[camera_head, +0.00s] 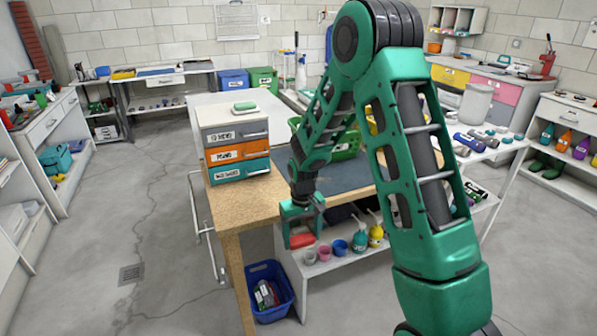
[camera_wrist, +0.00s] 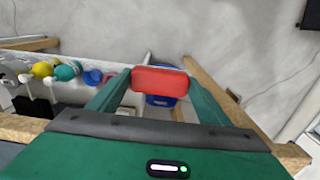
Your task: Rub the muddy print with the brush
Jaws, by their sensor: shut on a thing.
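My gripper (camera_head: 302,226) hangs at the front edge of the workbench, pointing down, with its jaws shut on a red block-like thing that I take to be the brush (camera_head: 302,240). In the wrist view the red brush (camera_wrist: 160,80) sits between the two green fingertips, and its bristles are not visible. I cannot make out the muddy print in either view. Part of the bench is hidden behind my arm in the head view.
A wooden workbench (camera_head: 225,205) carries a drawer unit (camera_head: 236,150) with a green-and-white item (camera_head: 244,106) on top. Below are a white shelf (camera_head: 318,266) with bottles and cups, and a blue bin (camera_head: 270,306). Grey floor (camera_head: 150,230) lies clear on the left.

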